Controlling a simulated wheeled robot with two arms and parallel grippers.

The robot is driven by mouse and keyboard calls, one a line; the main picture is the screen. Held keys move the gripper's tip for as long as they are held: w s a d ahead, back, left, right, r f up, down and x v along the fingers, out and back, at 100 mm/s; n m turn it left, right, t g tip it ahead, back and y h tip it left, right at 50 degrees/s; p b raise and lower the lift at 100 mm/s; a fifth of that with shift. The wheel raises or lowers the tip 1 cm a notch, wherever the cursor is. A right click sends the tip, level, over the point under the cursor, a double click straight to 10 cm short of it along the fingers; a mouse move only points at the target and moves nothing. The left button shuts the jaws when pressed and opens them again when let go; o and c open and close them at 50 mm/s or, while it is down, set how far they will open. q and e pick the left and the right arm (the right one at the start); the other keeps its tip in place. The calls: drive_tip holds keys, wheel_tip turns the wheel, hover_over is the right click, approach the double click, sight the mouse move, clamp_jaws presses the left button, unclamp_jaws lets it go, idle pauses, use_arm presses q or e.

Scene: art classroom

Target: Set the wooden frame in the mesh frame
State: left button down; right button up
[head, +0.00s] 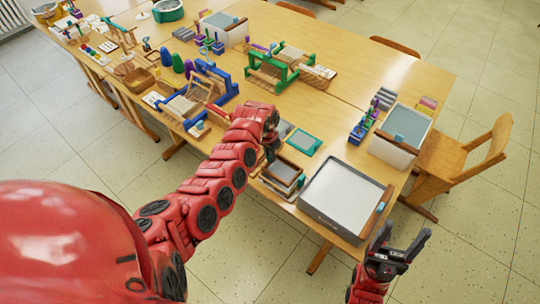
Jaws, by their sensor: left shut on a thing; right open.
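My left gripper (270,153) is shut at the near edge of the table, just behind a small brown wooden frame (297,184). It appears to hold this frame by its far left side, but the arm hides the contact. A grey mesh surface (282,171) shows inside the brown border. The mesh frame and wooden frame overlap here, and I cannot tell whether one is seated in the other. My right gripper (396,240) is open and empty, off the table's near right corner.
A grey tub (322,214) with white contents stands right of the frames. A teal-edged sheet (303,142) lies behind them. A white bin (392,155), green loom (282,72) and blue loom (215,82) stand farther back. A wooden chair (462,160) is at the right.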

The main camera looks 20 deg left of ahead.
use_arm(q)
drive_tip(key=shift+f, duration=0.15)
drive_tip(key=shift+f+b, duration=0.45)
drive_tip(key=shift+f, duration=0.15)
drive_tip(key=shift+f, duration=0.6)
idle(1.0)
idle(0.3)
drive_tip(key=c, duration=0.8)
unclamp_jaws()
drive_tip(key=shift+c, duration=0.2)
